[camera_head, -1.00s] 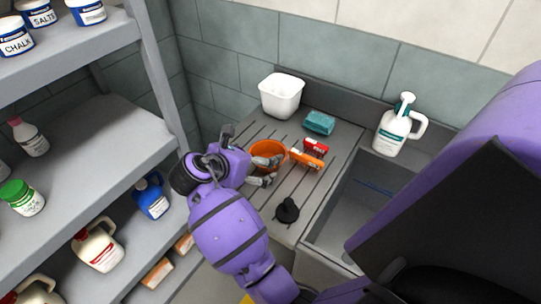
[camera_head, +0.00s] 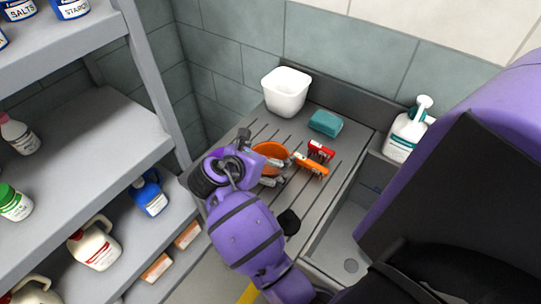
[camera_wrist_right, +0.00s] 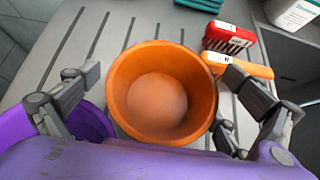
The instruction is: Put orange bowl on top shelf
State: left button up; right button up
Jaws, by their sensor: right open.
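The orange bowl (camera_head: 270,153) stands upright on the grooved drainboard (camera_head: 337,176) beside the sink. In the right wrist view the bowl (camera_wrist_right: 160,92) is empty and fills the middle. My right gripper (camera_head: 277,171) is open at the bowl's near side, and the wrist partly hides the bowl. In the wrist view its fingers (camera_wrist_right: 160,80) spread to the left and right of the bowl; I cannot tell whether they touch it. The top visible shelf (camera_head: 90,43) is at the upper left and holds several labelled jars. My left gripper is not in view.
A pump bottle (camera_head: 405,137) stands by the sink (camera_head: 345,240).

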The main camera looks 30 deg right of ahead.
jog(key=shift+f, duration=0.1)
jog(key=shift+s+a, duration=0.1)
jog(key=shift+s, duration=0.05)
jog(key=shift+c, duration=1.2)
jog(key=c, duration=1.1)
